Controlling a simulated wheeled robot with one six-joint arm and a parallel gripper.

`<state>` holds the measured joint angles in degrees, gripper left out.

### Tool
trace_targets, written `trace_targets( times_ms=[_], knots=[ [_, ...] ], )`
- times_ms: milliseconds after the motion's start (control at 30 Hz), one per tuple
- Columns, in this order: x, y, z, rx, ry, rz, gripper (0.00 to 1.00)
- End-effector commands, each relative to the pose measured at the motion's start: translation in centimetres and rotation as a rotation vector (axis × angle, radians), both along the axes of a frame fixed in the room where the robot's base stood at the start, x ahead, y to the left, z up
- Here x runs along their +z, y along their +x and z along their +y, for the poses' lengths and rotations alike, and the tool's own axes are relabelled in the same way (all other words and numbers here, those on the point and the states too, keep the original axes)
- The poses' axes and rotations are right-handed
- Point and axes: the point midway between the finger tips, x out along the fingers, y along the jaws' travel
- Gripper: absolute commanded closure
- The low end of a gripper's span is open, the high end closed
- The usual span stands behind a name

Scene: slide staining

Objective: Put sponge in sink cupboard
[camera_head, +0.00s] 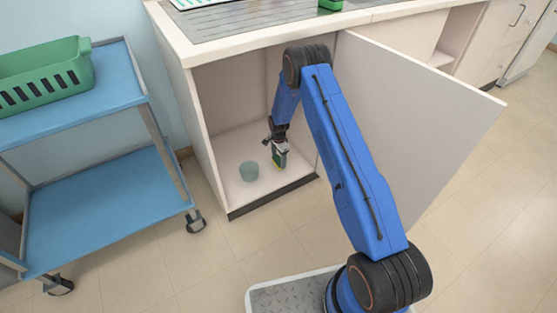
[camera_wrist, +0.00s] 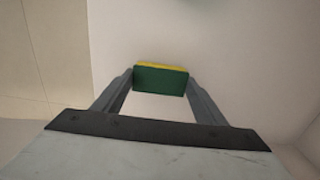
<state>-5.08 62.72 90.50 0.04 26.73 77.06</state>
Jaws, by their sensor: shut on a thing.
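The sponge (camera_wrist: 160,80) is green with a yellow layer and sits between the two fingers of my gripper (camera_wrist: 160,86) in the wrist view. In the head view my gripper (camera_head: 279,152) points down inside the open sink cupboard (camera_head: 215,100), with the sponge (camera_head: 279,160) at its fingertips. The gripper is shut on the sponge. The sponge is low over the cupboard floor (camera_head: 262,190); I cannot tell whether it touches it. The cupboard door (camera_head: 430,120) stands wide open to the right of my arm.
The cupboard's left wall and the open door flank my arm. A blue trolley (camera_head: 110,200) with a green basket (camera_head: 45,80) stands at left. A counter (camera_head: 250,35) lies above.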

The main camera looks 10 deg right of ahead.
Motion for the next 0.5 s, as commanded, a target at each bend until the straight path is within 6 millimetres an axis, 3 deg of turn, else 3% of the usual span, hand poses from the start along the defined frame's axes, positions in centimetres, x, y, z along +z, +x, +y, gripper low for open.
trace_targets(
  times_ms=[367, 400, 467, 500],
  knots=[
    [-0.42, 0.0, 0.0, 0.0, 0.0, 0.0, 0.55],
    [-0.38, 0.01, 0.0, 0.0, 0.0, 0.0, 0.28],
    [-0.37, 0.01, 0.0, 0.0, 0.0, 0.0, 0.16],
    [-0.37, 0.01, 0.0, 0.0, 0.0, 0.0, 0.16]
  ],
)
